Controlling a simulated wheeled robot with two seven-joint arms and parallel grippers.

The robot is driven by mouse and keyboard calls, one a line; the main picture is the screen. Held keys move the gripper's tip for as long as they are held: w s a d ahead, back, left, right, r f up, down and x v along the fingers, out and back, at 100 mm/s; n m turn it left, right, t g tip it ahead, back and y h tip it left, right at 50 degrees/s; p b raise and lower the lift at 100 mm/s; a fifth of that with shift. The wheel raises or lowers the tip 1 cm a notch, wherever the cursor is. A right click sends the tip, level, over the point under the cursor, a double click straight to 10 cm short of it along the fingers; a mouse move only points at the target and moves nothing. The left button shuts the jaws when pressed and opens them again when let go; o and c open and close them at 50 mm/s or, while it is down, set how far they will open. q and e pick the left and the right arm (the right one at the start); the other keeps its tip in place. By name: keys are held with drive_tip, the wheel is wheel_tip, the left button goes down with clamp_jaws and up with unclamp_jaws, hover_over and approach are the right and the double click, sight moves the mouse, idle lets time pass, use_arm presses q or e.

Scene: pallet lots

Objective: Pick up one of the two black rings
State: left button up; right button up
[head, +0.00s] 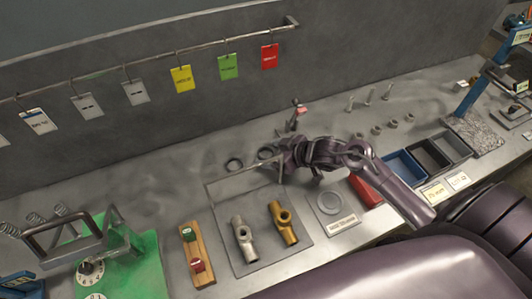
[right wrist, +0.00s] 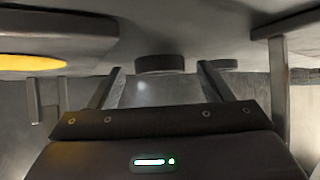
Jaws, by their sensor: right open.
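The right gripper is open. In the right wrist view one dark ring (right wrist: 160,63) shows beyond and between the two spread fingers, with nothing between them held. Whether the fingers reach around it I cannot tell. My left gripper is not in view.
A grey plate (head: 258,206) carries a grey fitting (head: 243,238) and a brass fitting (head: 283,222). A small stand (head: 296,115) is behind the gripper.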

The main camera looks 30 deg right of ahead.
drive_tip(key=c, duration=1)
drive_tip(key=shift+r, duration=0.15)
